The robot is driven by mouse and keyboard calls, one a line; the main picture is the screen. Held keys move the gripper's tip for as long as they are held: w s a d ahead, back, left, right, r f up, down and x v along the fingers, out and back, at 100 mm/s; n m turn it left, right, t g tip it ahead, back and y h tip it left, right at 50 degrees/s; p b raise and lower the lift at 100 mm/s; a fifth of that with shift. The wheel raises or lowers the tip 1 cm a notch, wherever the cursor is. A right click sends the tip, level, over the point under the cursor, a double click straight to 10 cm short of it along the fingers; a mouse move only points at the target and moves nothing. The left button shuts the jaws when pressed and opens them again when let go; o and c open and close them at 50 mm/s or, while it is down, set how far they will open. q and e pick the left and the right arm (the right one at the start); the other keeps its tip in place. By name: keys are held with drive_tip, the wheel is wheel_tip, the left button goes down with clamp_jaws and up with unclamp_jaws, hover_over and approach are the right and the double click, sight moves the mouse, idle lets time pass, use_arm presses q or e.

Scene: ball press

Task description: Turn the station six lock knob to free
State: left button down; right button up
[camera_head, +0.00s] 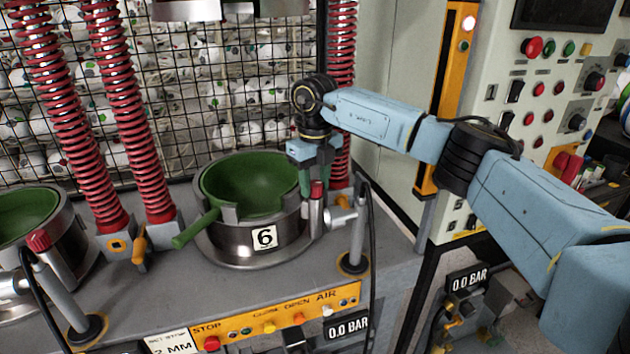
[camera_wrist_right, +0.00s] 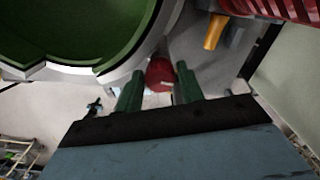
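Station six (camera_head: 264,238) is a steel ring mold with a "6" plate and a green bowl (camera_head: 245,182) with a green handle at its left. A red knob (camera_head: 317,190), which I take as the lock knob, stands at the ring's right side on a metal fitting. My right gripper (camera_head: 319,172) points down just above this knob. In the right wrist view the red knob (camera_wrist_right: 160,74) shows between the tips of two green fingers, which are apart. Contact cannot be told. My left gripper is not in view.
Red springs (camera_head: 127,110) rise behind the station before a wire mesh with balls. A post (camera_head: 357,235) with a black hose stands right of the knob. An orange handle (camera_wrist_right: 214,32) lies near the fingers. A button panel (camera_head: 270,322) runs along the front edge.

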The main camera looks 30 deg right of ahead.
sight(315, 183)
drive_tip(key=c, duration=0.6)
drive_tip(key=shift+n+p, duration=0.35)
drive_tip(key=shift+n, duration=0.35)
drive_tip(key=o, duration=1)
wheel_tip(315, 183, up, 8)
drive_tip(key=shift+f, duration=0.2)
